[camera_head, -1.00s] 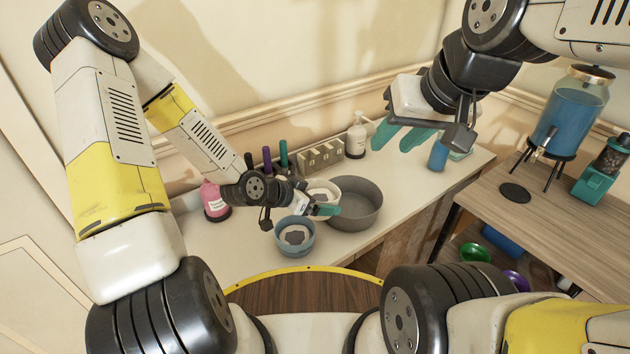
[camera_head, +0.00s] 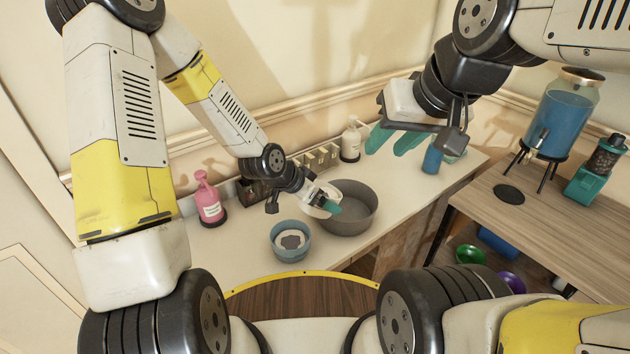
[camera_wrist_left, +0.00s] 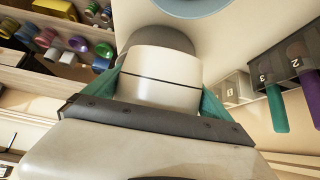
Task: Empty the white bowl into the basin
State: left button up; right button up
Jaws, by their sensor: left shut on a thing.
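My left gripper (camera_head: 327,202) is shut on the white bowl (camera_wrist_left: 160,78), with teal fingers on both sides of it in the left wrist view. In the head view the white bowl (camera_head: 312,211) is mostly hidden by the gripper and sits at the left rim of the grey basin (camera_head: 368,212), partly over it. The basin also shows behind the bowl in the left wrist view (camera_wrist_left: 160,37). The bowl's inside and contents are not visible. My right gripper (camera_head: 396,141) is open and empty, above the back right of the counter.
A blue bowl (camera_head: 290,250) stands on the counter left of the basin. A pink bottle (camera_head: 207,200) is at the left, a white pump bottle (camera_head: 350,143) at the back. A wooden table with a blue drink dispenser (camera_head: 562,115) is at the right.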

pick_arm(q)
jog(key=shift+w+d+r+g+y, duration=0.1)
jog(key=shift+w+d+g+y, duration=0.3)
jog(key=shift+d+y, duration=0.15)
jog(key=shift+r+g+y, duration=0.3)
jog(key=shift+y, duration=0.05)
jog(key=shift+w+r+g+y, duration=0.1)
jog(key=shift+r+g+y, duration=0.3)
jog(key=shift+g+y, duration=0.3)
jog(key=shift+d, duration=0.1)
jog(key=shift+w+r+y, duration=0.1)
jog(key=shift+r+y, duration=0.1)
jog(key=shift+y, duration=0.3)
jog(key=shift+g, duration=0.3)
jog(key=shift+w+d+r+g+y, duration=0.15)
jog(key=shift+d+r+g+y, duration=0.15)
jog(key=shift+r+g+y, duration=0.35)
jog(key=shift+f+y, duration=0.2)
jog(key=shift+y, duration=0.05)
jog(key=shift+w+d+r+g+y, duration=0.2)
jog(key=shift+d+r+g+y, duration=0.2)
jog(key=shift+y, duration=0.3)
